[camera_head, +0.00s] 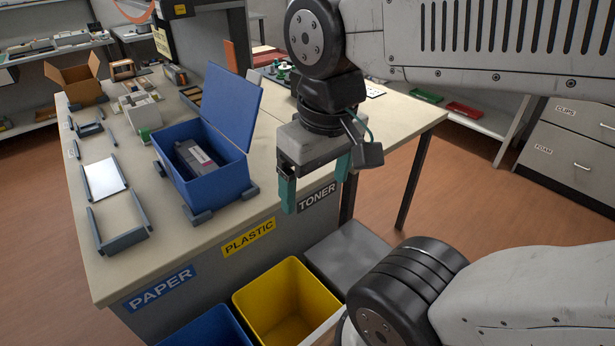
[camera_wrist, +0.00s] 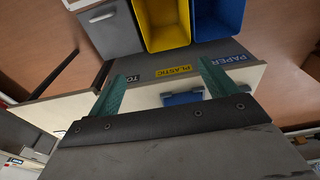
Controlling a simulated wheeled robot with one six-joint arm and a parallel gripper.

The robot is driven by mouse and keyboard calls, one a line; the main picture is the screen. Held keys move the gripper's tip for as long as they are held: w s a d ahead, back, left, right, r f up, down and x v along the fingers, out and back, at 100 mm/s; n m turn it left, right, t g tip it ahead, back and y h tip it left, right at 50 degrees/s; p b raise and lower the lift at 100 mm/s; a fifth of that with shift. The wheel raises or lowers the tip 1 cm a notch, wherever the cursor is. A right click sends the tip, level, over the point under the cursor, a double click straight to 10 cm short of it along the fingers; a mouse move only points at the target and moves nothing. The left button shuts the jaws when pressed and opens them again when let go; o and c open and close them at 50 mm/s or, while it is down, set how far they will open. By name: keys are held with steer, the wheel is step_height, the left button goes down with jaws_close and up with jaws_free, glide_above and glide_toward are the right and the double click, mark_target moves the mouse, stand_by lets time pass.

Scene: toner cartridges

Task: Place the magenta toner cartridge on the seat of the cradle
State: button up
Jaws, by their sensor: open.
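A grey-and-dark cartridge (camera_head: 197,158) with a small reddish mark lies inside the open blue box (camera_head: 220,192) on the table; its colour coding is too small to be sure of. My gripper (camera_head: 315,187) is open and empty, pointing down past the table's front edge, to the right of the blue box. Its two green fingers also show in the wrist view (camera_wrist: 162,75), apart with nothing between them. I cannot clearly make out the cradle; a grey U-shaped frame (camera_head: 122,240) stands at the table's front left, but I cannot tell what it is.
The blue box's lid (camera_head: 232,100) stands raised on its right side. A yellow bin (camera_head: 285,300) and a blue bin (camera_head: 205,328) stand below the table front (camera_head: 215,232). A white sheet (camera_head: 103,180), a cardboard box (camera_head: 80,80) and small devices occupy the left and back.

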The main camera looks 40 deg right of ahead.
steer(key=w+r, duration=0.3)
steer(key=w, duration=0.9)
steer(key=g, duration=0.1)
glide_above(196, 156)
steer(key=f, duration=1.1)
steer(key=s+f, duration=0.1)
steer(key=f, duration=0.5)
steer(key=shift+d+f, duration=0.25)
steer(key=shift+f, duration=0.1)
steer(key=f, duration=0.8)
steer(key=shift+w+a, duration=0.35)
steer(key=shift+w, duration=0.05)
steer(key=c, duration=1.7)
